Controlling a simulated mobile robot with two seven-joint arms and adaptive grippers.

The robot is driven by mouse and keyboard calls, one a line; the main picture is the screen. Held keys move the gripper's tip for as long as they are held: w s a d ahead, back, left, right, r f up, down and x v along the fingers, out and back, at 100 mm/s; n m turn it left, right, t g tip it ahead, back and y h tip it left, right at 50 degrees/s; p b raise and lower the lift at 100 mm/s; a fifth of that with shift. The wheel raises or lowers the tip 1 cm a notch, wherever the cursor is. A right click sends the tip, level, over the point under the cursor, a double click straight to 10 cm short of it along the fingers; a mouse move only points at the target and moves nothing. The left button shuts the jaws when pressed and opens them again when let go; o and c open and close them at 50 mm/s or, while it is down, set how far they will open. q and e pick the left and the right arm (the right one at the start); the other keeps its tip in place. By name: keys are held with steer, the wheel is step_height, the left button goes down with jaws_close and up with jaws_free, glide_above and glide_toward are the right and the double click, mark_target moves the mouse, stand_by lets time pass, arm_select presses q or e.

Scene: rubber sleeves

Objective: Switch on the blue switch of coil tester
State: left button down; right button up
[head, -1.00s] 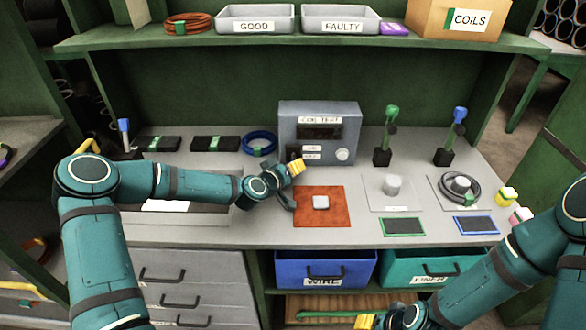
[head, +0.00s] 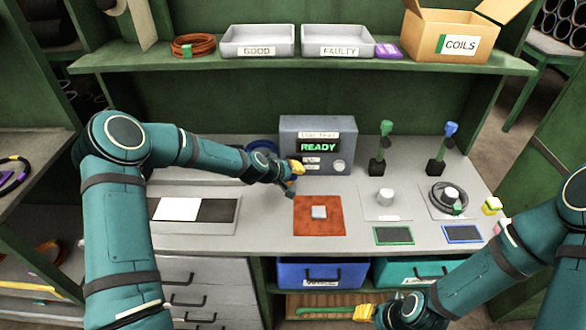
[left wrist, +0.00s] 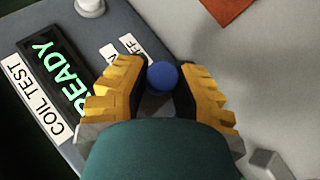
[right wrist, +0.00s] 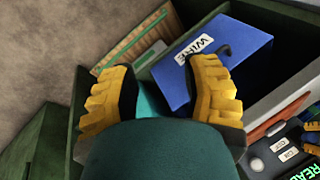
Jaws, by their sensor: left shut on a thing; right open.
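The coil tester (head: 290,124) is a grey-blue box at the back of the bench, with a "COIL TEST" label and a round pale knob (head: 339,167). Its screen (head: 318,147) is lit and reads READY in green. My left gripper (head: 298,168) is at the tester's lower front, with its yellow fingers shut on the round blue switch (left wrist: 162,76). In the left wrist view the switch sits between the fingertips, beside the partly hidden ON/OFF labels (left wrist: 128,45). The head view hides the switch behind the gripper. My right gripper (head: 364,312) is open and empty, low before the drawers.
An orange-red mat (head: 306,226) with a grey block lies in front of the tester. Green-tipped and blue-tipped stands (head: 379,166) (head: 436,167) are to its right. A blue WIRE bin (head: 290,272) is under the bench, near my right gripper. A shelf (head: 200,62) with trays runs above.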

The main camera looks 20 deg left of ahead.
arm_select(q)
steer(key=shift+w+r+n+g+p, duration=0.25)
steer(key=shift+r+g+p, duration=0.25)
steer(key=shift+g+p, duration=0.5)
steer(key=c, duration=1)
jaws_free()
steer(key=shift+f, duration=0.1)
steer(key=shift+s+a+r, duration=0.25)
steer(key=shift+s+r, duration=0.1)
steer(key=shift+r, duration=0.1)
steer(key=v, duration=1)
steer(key=shift+s+a+r, duration=0.2)
steer(key=shift+s+r, duration=0.05)
steer(key=shift+s, duration=0.05)
